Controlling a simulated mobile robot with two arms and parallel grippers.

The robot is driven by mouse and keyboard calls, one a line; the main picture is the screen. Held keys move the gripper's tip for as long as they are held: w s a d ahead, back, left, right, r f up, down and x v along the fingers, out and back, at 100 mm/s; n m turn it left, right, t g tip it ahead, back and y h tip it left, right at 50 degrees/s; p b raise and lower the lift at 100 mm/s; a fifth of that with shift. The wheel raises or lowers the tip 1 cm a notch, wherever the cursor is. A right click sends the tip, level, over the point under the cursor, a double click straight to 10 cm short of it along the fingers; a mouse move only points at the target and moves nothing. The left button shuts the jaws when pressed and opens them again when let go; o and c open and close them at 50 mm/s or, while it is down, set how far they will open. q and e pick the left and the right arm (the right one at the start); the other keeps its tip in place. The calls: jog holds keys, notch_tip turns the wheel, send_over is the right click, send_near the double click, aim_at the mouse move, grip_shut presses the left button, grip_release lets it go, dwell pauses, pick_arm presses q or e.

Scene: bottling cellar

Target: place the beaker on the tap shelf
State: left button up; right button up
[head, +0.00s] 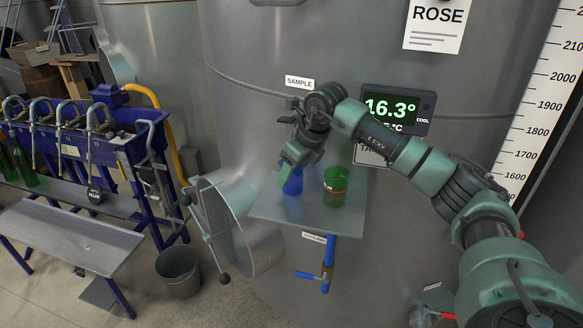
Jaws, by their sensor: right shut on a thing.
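A blue beaker (292,187) is at the left part of the grey tap shelf (305,221), partly hidden by my right gripper. My right gripper (287,174) reaches down from above and is shut on the blue beaker. The beaker looks upright and its base is at or just above the shelf top; I cannot tell if it touches. The shelf is fixed to the front of the big steel tank. My left gripper is not in view.
A green cup (335,187) with a red band stands on the shelf, right of the beaker. A blue tap (327,265) hangs below. A round open tank door (222,228) stands at the left. A bucket (179,271) and a blue bottling machine (103,140) are further left.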

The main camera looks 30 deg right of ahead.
jog(key=shift+f, duration=0.15)
jog(key=o, duration=1.4)
jog(key=shift+c, duration=0.2)
jog(key=shift+r, duration=0.2)
jog(key=b+v, duration=0.3)
jog(key=v, duration=0.9)
